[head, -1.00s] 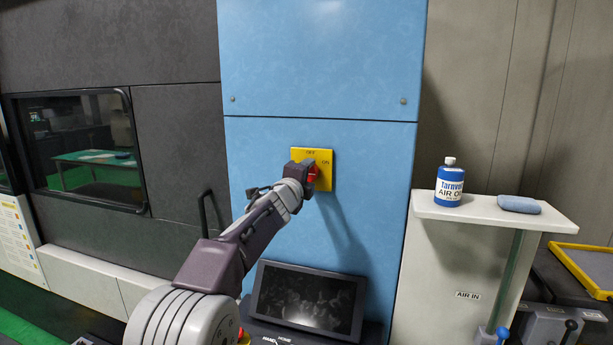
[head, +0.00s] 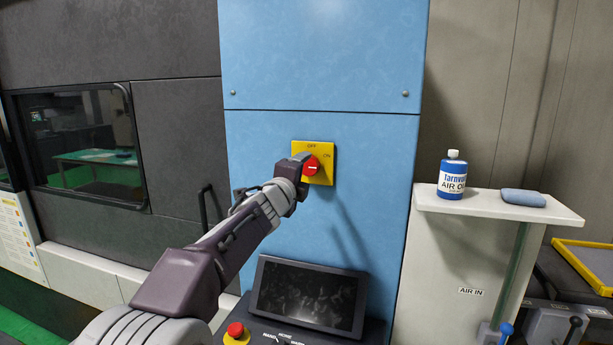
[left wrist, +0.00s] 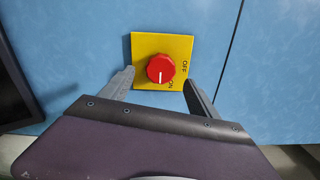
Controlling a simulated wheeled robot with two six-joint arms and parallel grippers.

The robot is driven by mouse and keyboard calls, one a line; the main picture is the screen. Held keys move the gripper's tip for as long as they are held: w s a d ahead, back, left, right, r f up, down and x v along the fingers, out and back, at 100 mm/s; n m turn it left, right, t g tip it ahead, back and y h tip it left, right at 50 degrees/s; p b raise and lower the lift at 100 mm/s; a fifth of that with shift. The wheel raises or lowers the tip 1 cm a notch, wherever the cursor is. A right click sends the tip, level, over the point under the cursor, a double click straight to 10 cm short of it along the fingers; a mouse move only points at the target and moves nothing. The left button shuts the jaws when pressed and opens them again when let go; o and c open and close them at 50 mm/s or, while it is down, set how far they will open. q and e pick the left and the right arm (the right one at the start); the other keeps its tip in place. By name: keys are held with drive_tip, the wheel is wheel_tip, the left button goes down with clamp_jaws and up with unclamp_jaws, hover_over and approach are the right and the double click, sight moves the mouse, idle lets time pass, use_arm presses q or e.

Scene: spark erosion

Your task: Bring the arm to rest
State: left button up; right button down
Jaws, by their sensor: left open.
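A red rotary knob (head: 312,165) sits on a yellow plate (head: 325,178) marked OFF at the top and ON at the right, on the blue cabinet panel. My left gripper (head: 301,160) is in front of the plate's left side. In the left wrist view the knob (left wrist: 160,69) shows between the fingers of the open left gripper (left wrist: 158,78), with a visible gap to both fingers. The knob's white mark points down in that view, toward the ON side. The fingers hold nothing. My right gripper is not in view.
A dark screen (head: 308,294) and a red button (head: 235,329) on a yellow base are below the knob. A dark door handle (head: 205,205) is at the left.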

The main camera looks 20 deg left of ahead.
use_arm(q)
drive_tip(key=s, duration=0.4)
drive_tip(key=shift+w, duration=0.15)
drive_tip(key=s+a+f+n+g+y, duration=0.15)
drive_tip(key=f+n, duration=0.25)
drive_tip(key=f, duration=0.4)
drive_tip(key=s+f+n+g, duration=0.3)
drive_tip(key=f, duration=0.6)
drive_tip(key=s+f+n+g, duration=0.2)
drive_tip(key=f+n+g, duration=0.15)
drive_tip(key=f, duration=0.45)
drive_tip(key=s+d+f+n+g+b, duration=0.1)
drive_tip(key=s+f+n+g+b, duration=0.1)
drive_tip(key=s+f, duration=0.6)
drive_tip(key=s+d+f+n+g+b, duration=0.1)
drive_tip(key=s+f+n+g, duration=0.3)
drive_tip(key=s+f, duration=0.4)
drive_tip(key=s+d+f+n+g+h+b, duration=0.1)
drive_tip(key=s+f+n+g+b, duration=0.1)
drive_tip(key=s+f, duration=0.6)
wheel_tip(320, 180, down, 2)
drive_tip(key=shift+s+d+n+g+b, duration=0.4)
drive_tip(key=shift+n+b, duration=0.15)
drive_tip(key=shift+n, duration=0.5)
